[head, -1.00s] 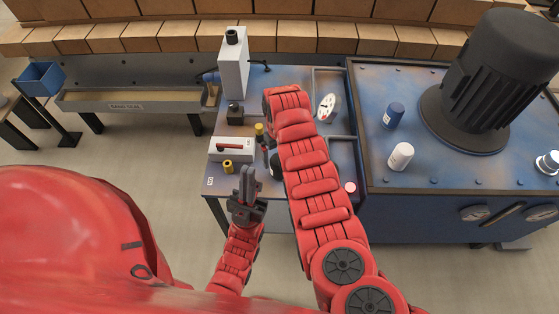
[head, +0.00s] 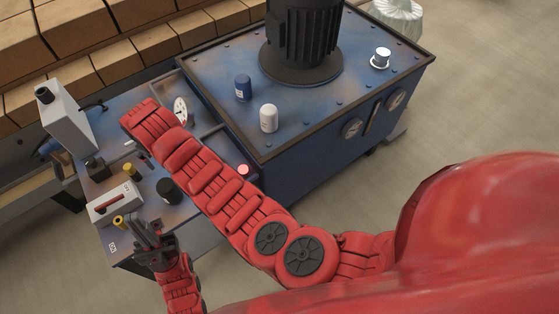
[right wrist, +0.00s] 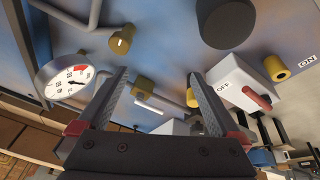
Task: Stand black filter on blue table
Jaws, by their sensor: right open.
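The black filter (head: 169,190) stands upright on the small grey-blue workbench (head: 186,212). In the right wrist view its round dark top (right wrist: 227,22) shows at the upper edge, beyond the fingers. The blue table (head: 300,130) is the larger one with the motor on it. My left gripper (head: 148,228) is at the workbench's front edge, close to the filter but apart from it; its finger gap is unclear. My right gripper (right wrist: 160,75) is open and empty above the workbench. In the head view my right arm hides it.
A blue filter (head: 243,88) and a white filter (head: 268,118) stand on the blue table beside the black motor (head: 303,35). A silver-white item (head: 380,58) stands at its right. The workbench holds a switch box (head: 115,203), yellow knobs (head: 131,171) and a gauge (head: 181,111).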

